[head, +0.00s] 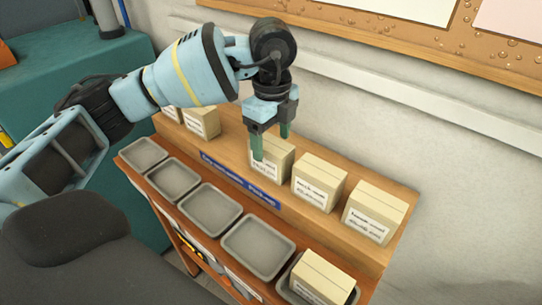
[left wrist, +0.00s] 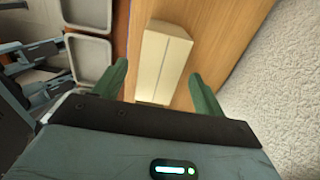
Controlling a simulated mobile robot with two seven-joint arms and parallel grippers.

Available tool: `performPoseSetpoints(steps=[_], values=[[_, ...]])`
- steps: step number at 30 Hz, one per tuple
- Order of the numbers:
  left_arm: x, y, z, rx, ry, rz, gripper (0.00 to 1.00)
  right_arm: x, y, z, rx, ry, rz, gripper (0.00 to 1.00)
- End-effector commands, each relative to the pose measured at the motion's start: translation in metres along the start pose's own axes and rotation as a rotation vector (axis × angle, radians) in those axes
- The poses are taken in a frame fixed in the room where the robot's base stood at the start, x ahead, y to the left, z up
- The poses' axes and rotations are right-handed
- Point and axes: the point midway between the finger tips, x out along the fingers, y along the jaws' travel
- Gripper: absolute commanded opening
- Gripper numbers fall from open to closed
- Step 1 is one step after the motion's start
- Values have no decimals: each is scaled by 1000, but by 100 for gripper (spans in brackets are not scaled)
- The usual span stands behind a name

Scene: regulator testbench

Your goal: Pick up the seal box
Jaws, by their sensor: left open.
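Several cream cardboard boxes with white labels stand in a row on the wooden shelf; the label print is too small to read, so I cannot tell which is the seal box. My left gripper (head: 271,139) is open, pointing down at the middle box (head: 277,164). One green finger overlaps this box's front side and the other is at its back in the head view. In the left wrist view, the same box (left wrist: 166,48) lies ahead between the open fingers (left wrist: 158,72), with a gap visible on the right. My right gripper is not in view.
Other boxes stand to the right (head: 319,181) and far right (head: 374,211), with another (head: 202,122) at left. Grey trays (head: 258,247) line the lower shelf in front; the rightmost holds a box (head: 322,276). A wall (head: 450,165) rises close behind.

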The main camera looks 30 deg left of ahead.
Motion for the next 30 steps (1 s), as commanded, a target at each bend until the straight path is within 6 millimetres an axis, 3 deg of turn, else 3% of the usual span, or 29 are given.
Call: performPoseSetpoints(steps=[7,16,27,30], values=[[32,2,1,0,0,2,71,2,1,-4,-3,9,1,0],[35,2,1,0,0,0,71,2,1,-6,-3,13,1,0],[35,2,1,0,0,0,22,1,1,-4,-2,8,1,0],[34,2,1,0,0,-1,20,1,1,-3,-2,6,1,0]])
